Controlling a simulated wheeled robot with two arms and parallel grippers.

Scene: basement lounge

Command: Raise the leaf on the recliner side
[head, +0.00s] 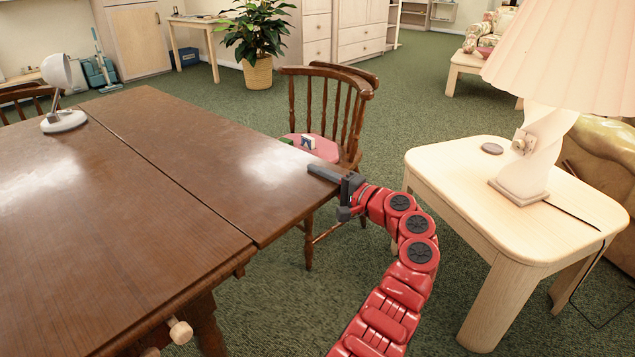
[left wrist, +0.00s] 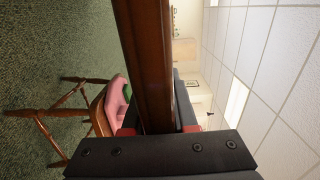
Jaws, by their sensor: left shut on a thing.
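The brown wooden table has a fixed top (head: 90,220) and a leaf (head: 215,150) on its right side, divided by a straight seam. The leaf looks about level with the top. My left gripper (head: 328,174) is shut on the leaf's outer edge, near its right corner. In the left wrist view the leaf (left wrist: 150,60) shows edge-on between the fingers of the gripper (left wrist: 155,130). A pale round knob (head: 180,331) sticks out under the table's near end. The leaf's underside is hidden in the head view. My right gripper is not in view.
A wooden chair (head: 335,110) with a pink seat stands close beyond the leaf. A pale side table (head: 450,165) with a lamp (head: 540,140) stands to the right, with a brown leather seat (head: 610,150) behind. A white desk lamp (head: 62,118) stands on the table's far left.

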